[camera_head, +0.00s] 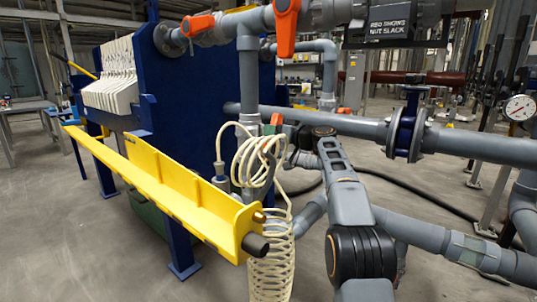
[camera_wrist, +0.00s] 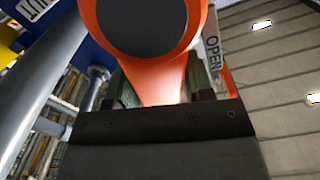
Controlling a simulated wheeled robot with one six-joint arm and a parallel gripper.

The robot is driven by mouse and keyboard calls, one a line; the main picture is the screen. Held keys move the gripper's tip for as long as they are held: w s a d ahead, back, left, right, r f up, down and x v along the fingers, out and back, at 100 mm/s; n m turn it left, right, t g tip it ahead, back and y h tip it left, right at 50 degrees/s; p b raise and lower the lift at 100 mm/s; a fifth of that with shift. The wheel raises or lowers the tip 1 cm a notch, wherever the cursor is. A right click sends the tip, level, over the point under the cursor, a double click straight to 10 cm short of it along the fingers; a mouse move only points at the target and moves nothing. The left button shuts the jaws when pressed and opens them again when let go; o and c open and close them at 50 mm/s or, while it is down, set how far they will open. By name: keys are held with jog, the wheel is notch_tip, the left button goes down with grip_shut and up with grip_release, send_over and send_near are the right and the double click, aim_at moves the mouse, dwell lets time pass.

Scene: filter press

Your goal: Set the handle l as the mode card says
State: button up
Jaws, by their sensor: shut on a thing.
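In the wrist view an orange handle (camera_wrist: 165,72) with a round dark hub cap (camera_wrist: 143,22) fills the top middle. My gripper (camera_wrist: 160,88) is shut on its narrow part, with a jaw on each side. A plate reading OPEN (camera_wrist: 212,48) shows just right of the handle. In the head view my gripper (camera_head: 283,130) is at a small orange part (camera_head: 277,119), near the grey upright pipe. The jaws are mostly hidden there by hose and my wrist. I see no lettering that names a handle l, and no mode card I can make out.
Two other orange handles, one upper left (camera_head: 198,25) and one hanging (camera_head: 286,28), sit on the top pipe. A sign (camera_head: 390,27) reads RED SHOWS NUT SLACK. A coiled cream hose (camera_head: 270,270), a yellow beam (camera_head: 160,180) and grey pipes (camera_head: 465,143) crowd my arm.

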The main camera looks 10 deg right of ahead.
jog(key=shift+s+a+f+n+b, duration=0.25)
jog(key=shift+a+n+b, duration=0.35)
jog(key=shift+n+b, duration=0.4)
jog(key=shift+s+a+r+n+b, duration=0.2)
jog(key=shift+s+a+n+b, duration=0.2)
jog(key=shift+n+b, duration=0.5)
jog(key=o, duration=1)
jog(key=shift+a, duration=0.1)
jog(key=shift+o, duration=0.2)
jog(key=shift+d+r, duration=0.1)
jog(key=shift+d, duration=0.1)
jog(key=shift+s+d, duration=0.25)
jog(key=v, duration=0.6)
jog(key=shift+s+d+b, duration=0.15)
jog(key=shift+b, duration=0.15)
